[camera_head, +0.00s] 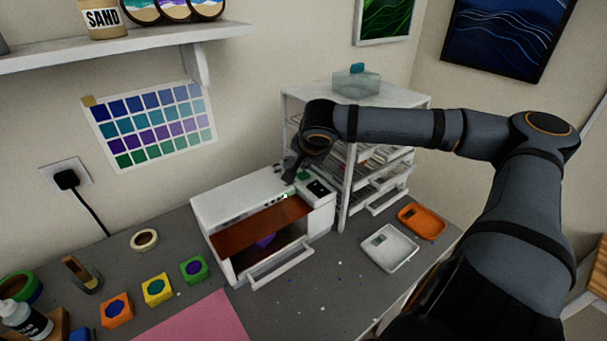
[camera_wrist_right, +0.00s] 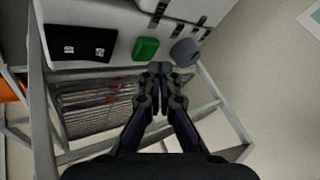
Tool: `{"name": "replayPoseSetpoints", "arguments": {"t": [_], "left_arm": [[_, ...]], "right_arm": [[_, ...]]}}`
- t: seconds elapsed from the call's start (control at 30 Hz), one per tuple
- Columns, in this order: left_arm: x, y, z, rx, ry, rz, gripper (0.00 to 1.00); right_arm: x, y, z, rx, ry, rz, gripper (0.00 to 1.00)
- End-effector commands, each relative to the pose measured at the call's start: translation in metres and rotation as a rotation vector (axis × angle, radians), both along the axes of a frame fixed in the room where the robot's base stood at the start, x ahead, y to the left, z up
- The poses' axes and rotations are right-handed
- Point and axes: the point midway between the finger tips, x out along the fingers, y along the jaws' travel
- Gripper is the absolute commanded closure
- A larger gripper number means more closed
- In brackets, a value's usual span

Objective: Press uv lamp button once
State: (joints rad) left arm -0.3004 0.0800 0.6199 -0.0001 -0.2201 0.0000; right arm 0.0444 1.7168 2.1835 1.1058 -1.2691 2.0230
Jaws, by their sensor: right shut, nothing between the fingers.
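The UV lamp (camera_head: 215,210) is a white box on the grey worktop, with an orange-brown window and a purple item (camera_head: 265,241) inside. A green button (camera_head: 303,176) sits on its top right, beside a black panel (camera_head: 318,188). The wrist view shows the green button (camera_wrist_right: 146,49), a grey knob (camera_wrist_right: 184,52) to its right and the black panel (camera_wrist_right: 80,43). My right gripper (camera_head: 289,177) is shut and empty, over the lamp's top near the button. Its fingertips (camera_wrist_right: 161,70) appear just below the button and knob; contact cannot be told. My left gripper is out of view.
A white drawer rack (camera_head: 343,190) stands close behind and right of the lamp. Coloured blocks, a tape roll (camera_head: 144,240) and a pink mat (camera_head: 205,322) lie on the left and front.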

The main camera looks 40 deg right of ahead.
Motion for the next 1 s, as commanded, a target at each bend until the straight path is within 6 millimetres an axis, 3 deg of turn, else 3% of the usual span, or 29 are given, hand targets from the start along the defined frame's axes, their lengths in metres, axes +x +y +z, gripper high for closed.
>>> {"name": "replayPoseSetpoints", "arguments": {"t": [1.0], "left_arm": [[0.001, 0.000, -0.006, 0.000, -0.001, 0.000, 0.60]], "right_arm": [[0.000, 0.000, -0.013, 0.000, 0.000, 0.000, 1.00]]}}
